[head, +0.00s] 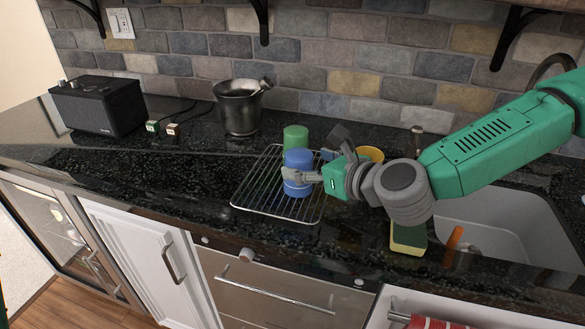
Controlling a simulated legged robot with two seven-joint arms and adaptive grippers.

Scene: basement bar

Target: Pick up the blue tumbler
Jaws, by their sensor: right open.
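The blue tumbler (297,158) stands upright on a wire rack (250,204) on the dark counter. My right gripper (312,158) is open at the tumbler. One grey finger crosses the tumbler's front, low down, and hides part of it. The other finger is raised behind and to the right. I cannot tell whether the front finger touches the tumbler. My left gripper is not in view.
A green tumbler (296,136) stands close behind the blue one. A yellow cup (371,153) is partly hidden behind my right gripper. A metal mortar (238,110) and black speaker (98,106) stand left. A sponge (408,238) lies beside the sink (500,226).

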